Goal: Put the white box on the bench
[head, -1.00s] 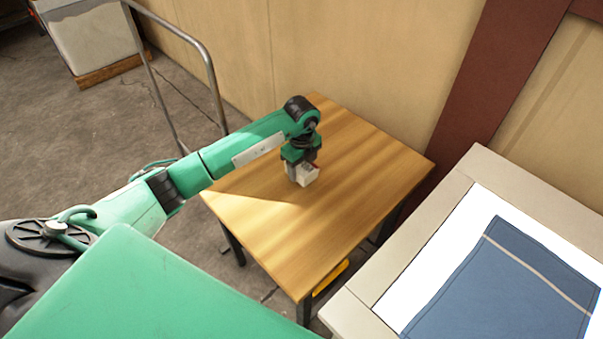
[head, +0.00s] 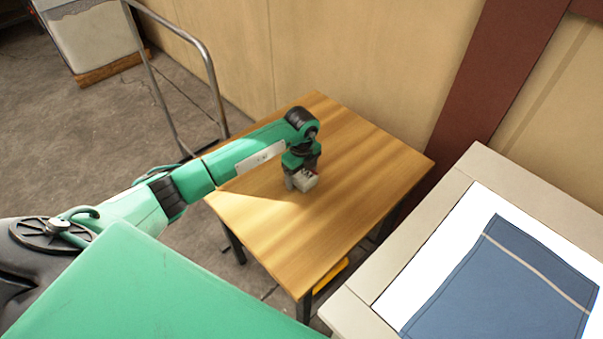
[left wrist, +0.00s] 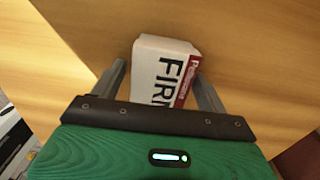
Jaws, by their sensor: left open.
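The white box (head: 307,181) sits on the wooden bench (head: 350,195), below my left gripper (head: 301,178). The fingers of my left gripper (left wrist: 163,85) stand on either side of the box, open, with a small gap at each side. The bench top (left wrist: 255,50) fills most of the background there. The underside of the box is hidden, but it appears to rest on the bench. My right gripper is not in view.
A pale-framed white table (head: 400,270) with a blue pillow cover (head: 500,290) stands at the right. A metal rail (head: 205,75) stands behind my left arm. The wall (head: 360,60) runs behind the bench. Most of the bench top is clear.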

